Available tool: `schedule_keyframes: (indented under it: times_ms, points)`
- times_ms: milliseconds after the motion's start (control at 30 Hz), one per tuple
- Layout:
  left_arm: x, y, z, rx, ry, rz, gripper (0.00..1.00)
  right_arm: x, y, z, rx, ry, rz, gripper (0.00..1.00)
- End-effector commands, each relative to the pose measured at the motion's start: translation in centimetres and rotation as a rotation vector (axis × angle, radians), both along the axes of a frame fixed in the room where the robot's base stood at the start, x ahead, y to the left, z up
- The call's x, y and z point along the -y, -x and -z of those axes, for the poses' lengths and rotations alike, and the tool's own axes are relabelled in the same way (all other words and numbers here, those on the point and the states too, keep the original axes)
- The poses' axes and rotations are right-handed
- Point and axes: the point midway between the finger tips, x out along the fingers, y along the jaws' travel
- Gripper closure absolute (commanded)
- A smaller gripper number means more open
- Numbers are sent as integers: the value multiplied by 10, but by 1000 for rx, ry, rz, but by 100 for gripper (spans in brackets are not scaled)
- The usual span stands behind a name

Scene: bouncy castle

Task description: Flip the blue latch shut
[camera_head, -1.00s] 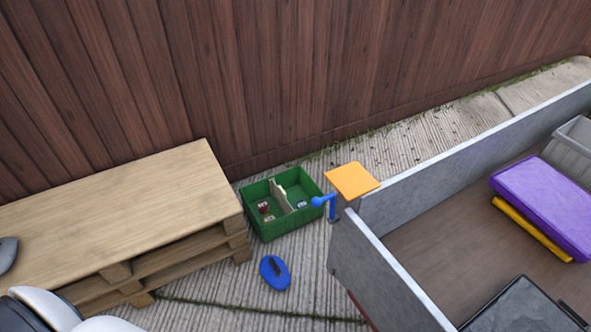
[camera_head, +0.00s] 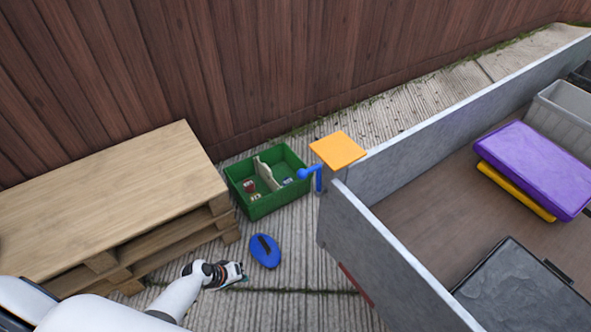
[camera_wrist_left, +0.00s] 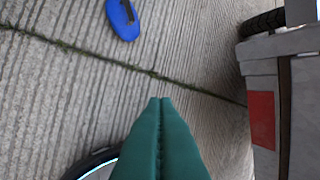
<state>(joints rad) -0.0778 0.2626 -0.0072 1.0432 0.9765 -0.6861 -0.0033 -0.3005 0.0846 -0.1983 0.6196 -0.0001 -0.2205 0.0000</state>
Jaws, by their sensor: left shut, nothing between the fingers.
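The blue latch (camera_head: 318,180) is at the near corner of a grey-walled trailer. Its upright blue bar has a round knob (camera_head: 304,174) pointing left. An orange square plate (camera_head: 338,150) sits just above it and may hide part of it. My left gripper (camera_head: 242,272) is low over the paving, below and left of the latch and well apart from it. In the left wrist view its green fingers (camera_wrist_left: 160,104) are pressed together with nothing between them. The latch does not show in that view. My right gripper is not in view.
The trailer's end wall (camera_head: 385,262) is on the right, with a red reflector (camera_wrist_left: 262,120) and black tyre (camera_wrist_left: 262,22) in the wrist view. A wooden pallet (camera_head: 110,200) stands left. A green crate (camera_head: 262,208) and blue object (camera_head: 265,251) lie on the paving between.

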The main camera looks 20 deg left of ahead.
Motion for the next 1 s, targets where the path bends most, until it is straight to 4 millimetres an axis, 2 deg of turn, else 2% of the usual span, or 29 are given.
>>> schedule_keyframes:
  times_ms: [33, 67, 100, 167, 200, 300, 400, 500, 600, 1000]
  points:
    - [-4, -44, -38, 79, 105, -37, 100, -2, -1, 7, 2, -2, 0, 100]
    - [-4, -64, -62, 120, 173, -52, 100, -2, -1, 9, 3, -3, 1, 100]
    - [-4, -89, -96, 177, 263, -61, 100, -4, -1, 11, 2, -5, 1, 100]
    - [-3, -118, -149, 261, 391, -55, 100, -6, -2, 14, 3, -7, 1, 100]
    - [-2, -132, -183, 315, 470, -41, 100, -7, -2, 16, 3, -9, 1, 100]
    - [-1, -153, -259, 430, 630, 15, 100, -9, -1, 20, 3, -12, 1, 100]
    - [0, -158, -312, 509, 735, 72, 100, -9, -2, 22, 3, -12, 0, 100]
    - [1, -159, -342, 551, 795, 109, 100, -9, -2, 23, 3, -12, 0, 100]
    - [1, -158, -353, 567, 817, 124, 100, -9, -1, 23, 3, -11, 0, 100]
    - [5, -162, -353, 566, 818, 122, 100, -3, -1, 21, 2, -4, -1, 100]
